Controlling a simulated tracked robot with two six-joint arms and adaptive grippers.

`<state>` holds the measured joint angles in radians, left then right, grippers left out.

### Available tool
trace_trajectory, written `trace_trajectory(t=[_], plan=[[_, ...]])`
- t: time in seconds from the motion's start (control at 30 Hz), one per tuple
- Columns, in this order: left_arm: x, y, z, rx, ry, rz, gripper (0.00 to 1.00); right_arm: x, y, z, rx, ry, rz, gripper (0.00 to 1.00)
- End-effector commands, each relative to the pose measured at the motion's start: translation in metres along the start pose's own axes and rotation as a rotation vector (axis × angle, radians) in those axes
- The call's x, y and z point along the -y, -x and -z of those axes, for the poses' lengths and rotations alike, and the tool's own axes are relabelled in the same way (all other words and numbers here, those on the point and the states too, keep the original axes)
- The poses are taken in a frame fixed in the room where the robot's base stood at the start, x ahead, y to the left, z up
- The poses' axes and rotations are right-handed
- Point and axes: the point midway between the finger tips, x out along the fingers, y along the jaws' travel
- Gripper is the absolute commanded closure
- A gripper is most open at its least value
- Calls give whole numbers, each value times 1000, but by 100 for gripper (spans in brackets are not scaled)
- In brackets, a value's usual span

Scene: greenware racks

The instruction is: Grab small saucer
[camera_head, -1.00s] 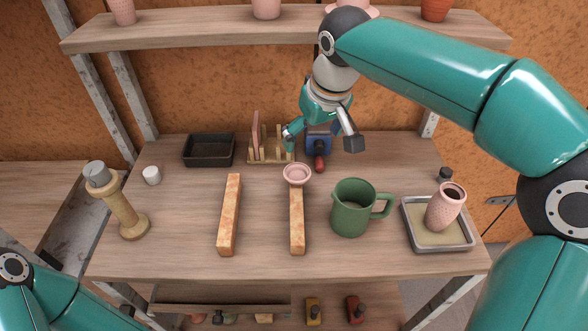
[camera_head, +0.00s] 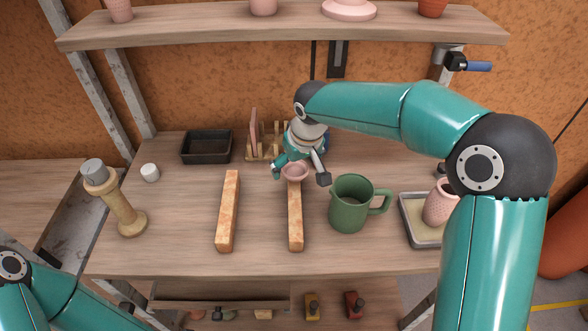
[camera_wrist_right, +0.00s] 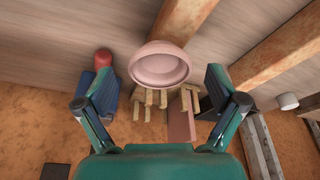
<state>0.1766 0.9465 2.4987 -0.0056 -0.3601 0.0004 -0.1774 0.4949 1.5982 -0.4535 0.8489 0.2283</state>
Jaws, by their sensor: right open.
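The small saucer (camera_head: 295,171) is a shallow pink dish at the far end of the right-hand wooden bar (camera_head: 295,220). My right gripper (camera_head: 299,175) is open, with one finger to each side of the saucer and its body just behind it. In the right wrist view the saucer (camera_wrist_right: 160,65) lies between and a little beyond the two open fingertips (camera_wrist_right: 160,82), apart from both. My left arm shows at the lower left of the head view, but its gripper is out of view.
A green mug (camera_head: 350,205) stands close to the right of the saucer. A second wooden bar (camera_head: 228,212) lies to the left. Behind are a wooden rack (camera_head: 262,157) and a black tray (camera_head: 207,149). A pink cup (camera_head: 439,205) stands in a tray at right.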

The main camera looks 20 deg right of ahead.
Motion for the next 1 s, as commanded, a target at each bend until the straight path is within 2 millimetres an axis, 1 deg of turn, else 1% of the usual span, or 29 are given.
trace_trajectory(t=[0.03, 0.1, 0.3, 0.47, 0.6, 0.67, 0.7, 1.0], plan=[[0, 0, 0, 0, 0, 0, 60, 0, -5, 0, 1, 0, 0, 5], [0, 0, 0, 0, 0, 0, 60, 0, -7, 0, 0, 0, 0, 5], [0, 0, 0, 0, 0, 0, 60, 0, -8, 0, -1, 0, 0, 5], [0, 0, 0, 0, 0, 0, 60, 0, -7, 0, -1, 0, 0, 32], [0, 0, 0, 0, 0, 0, 60, -1, -7, 0, -1, 0, 0, 55], [0, 0, 0, 0, 0, 0, 60, -1, -7, 0, -1, -1, 0, 65], [0, 0, 0, 0, 0, 0, 60, -1, -7, 0, -1, -1, 0, 69], [0, 0, 0, 0, 0, 0, 60, -1, -5, 0, -2, -1, -1, 69]])
